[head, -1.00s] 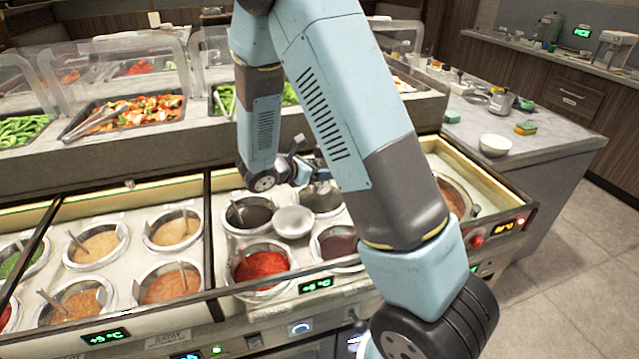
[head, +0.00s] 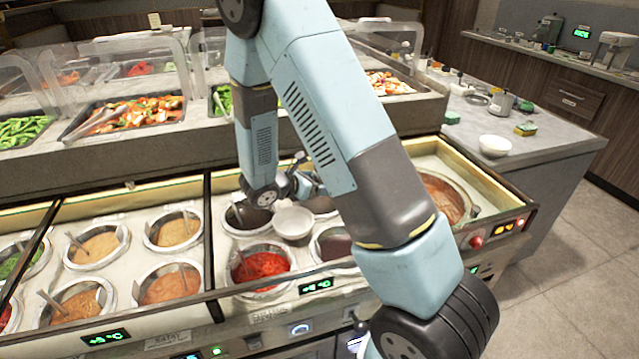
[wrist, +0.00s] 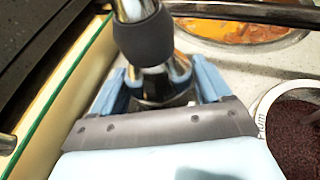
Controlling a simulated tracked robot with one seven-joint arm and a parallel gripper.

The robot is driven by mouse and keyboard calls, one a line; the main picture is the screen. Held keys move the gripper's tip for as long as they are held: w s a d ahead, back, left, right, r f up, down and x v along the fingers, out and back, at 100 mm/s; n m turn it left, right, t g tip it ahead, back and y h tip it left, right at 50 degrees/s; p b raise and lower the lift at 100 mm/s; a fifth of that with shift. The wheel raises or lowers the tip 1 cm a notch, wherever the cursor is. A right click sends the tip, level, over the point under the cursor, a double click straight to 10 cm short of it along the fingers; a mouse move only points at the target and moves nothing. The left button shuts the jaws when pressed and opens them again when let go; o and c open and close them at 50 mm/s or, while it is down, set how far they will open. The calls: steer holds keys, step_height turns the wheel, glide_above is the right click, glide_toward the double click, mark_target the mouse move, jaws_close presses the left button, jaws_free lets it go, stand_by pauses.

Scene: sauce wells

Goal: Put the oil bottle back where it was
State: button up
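In the wrist view the oil bottle (wrist: 146,38), shiny with a dark grey collar, stands out between the two blue fingers of my gripper (wrist: 160,78). The fingers look closed on its sides; its far end runs out of the top of the picture. In the head view my gripper (head: 309,185) is small and partly behind my arm, over the back of the sauce wells. A small grey part, seemingly the bottle's top (head: 298,159), shows above it. The bottle's lower part is hidden there.
A white bowl (head: 293,222) sits among the wells, just below my gripper in the picture. A red sauce well (head: 262,266) is in front. A larger round well (head: 441,200) is at the right. The wrist view shows a plum well (wrist: 291,128) and a glass edge (wrist: 62,92).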

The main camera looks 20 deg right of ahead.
steer(key=shift+o, duration=1.2)
steer(key=v, duration=1.1)
steer(key=s+d+r+m+g+y, duration=0.2)
steer(key=s+d+r+m, duration=0.25)
steer(key=r+m, duration=0.2)
steer(key=s+d+r+m+g+y, duration=0.3)
steer(key=s+d+r+m, duration=0.15)
steer(key=s+r, duration=0.2)
steer(key=s+r+m+t+y, duration=0.5)
steer(key=s+r+m+y, duration=0.2)
steer(key=s+r+m, duration=0.4)
steer(key=shift+s+d+r+m, duration=0.3)
steer(key=shift+s+r, duration=0.45)
steer(key=shift+s, duration=0.45)
